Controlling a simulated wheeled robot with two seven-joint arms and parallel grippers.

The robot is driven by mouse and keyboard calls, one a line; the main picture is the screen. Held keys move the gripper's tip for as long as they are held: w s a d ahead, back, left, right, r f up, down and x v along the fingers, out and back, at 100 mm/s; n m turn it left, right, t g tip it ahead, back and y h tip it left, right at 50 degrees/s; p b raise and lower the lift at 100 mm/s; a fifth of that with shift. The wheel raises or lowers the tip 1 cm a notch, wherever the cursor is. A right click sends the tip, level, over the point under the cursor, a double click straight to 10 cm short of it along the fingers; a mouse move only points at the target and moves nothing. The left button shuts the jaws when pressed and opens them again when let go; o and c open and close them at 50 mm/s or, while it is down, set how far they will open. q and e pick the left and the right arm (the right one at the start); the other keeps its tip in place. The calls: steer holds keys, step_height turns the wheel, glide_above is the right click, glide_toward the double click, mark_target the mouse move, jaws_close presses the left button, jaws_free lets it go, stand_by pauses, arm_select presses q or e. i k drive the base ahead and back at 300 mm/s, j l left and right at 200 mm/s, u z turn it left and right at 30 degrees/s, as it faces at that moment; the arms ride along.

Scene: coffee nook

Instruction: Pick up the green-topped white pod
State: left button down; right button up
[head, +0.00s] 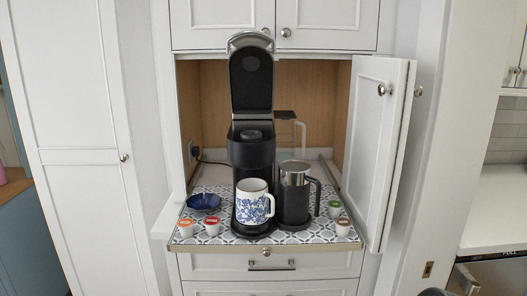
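The green-topped white pod (334,210) stands upright on the patterned tray (318,237), at its right side, just right of the dark frother jug's handle. A white pod with an orange-brown top (342,229) stands close in front of it, slightly to the right.
A coffee machine (250,150) with raised lid stands mid-tray, a blue-patterned mug (250,205) on its base. The jug (294,204) stands beside it. Left are a blue bowl (204,202), orange-topped pod (185,229) and red-topped pod (211,228). An open cabinet door (376,150) flanks the right.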

mark_target(335, 206)
steer(key=z, duration=1.3)
steer(key=i+l, duration=0.7)
